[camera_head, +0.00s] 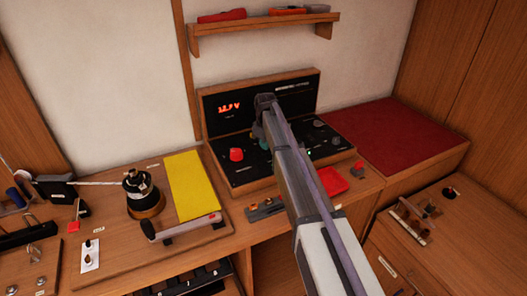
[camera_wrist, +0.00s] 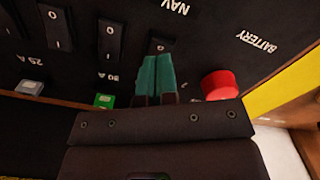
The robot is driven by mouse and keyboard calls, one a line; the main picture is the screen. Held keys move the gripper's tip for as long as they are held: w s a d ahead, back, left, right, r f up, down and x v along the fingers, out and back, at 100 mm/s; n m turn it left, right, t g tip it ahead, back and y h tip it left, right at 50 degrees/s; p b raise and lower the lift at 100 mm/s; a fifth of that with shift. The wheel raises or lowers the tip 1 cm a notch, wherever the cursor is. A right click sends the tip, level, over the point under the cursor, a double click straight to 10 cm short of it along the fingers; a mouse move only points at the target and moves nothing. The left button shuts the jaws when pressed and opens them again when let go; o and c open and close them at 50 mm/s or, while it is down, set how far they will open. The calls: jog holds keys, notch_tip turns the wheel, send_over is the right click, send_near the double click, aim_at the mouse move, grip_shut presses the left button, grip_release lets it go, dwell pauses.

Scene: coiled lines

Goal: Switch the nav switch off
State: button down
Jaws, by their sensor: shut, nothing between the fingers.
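The nav switch (camera_wrist: 161,45) is a black rocker under the white NAV label in the wrist view. Only its upper end shows, with a small white mark; my fingers cover the rest, so I cannot tell its position. My gripper (camera_wrist: 154,62) has teal fingertips pressed together, with nothing between them. They overlap the switch in the wrist view; whether they touch it is unclear. In the head view my gripper (camera_head: 264,143) is over the black console panel (camera_head: 250,172), right of the red knob (camera_head: 236,154), mostly hidden by my arm.
In the wrist view, two more rockers (camera_wrist: 109,46) (camera_wrist: 54,27) stand left of the nav switch. A green lamp (camera_wrist: 104,101) and a grey lamp (camera_wrist: 29,87) sit nearby. The red knob (camera_wrist: 219,84) is close to the fingers' right. A yellow sheet (camera_head: 192,185) lies left of the console.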

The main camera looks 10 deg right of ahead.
aim_at(265, 153)
jog(key=shift+f+b, duration=1.25)
jog(key=shift+b, duration=0.05)
dwell(0.8)
notch_tip(265, 153, up, 7)
jog(key=p, duration=0.7)
jog(key=shift+r, duration=0.1)
jog(key=s+m, duration=0.9)
jog(key=s, duration=2.7)
jog(key=shift+s, duration=0.4)
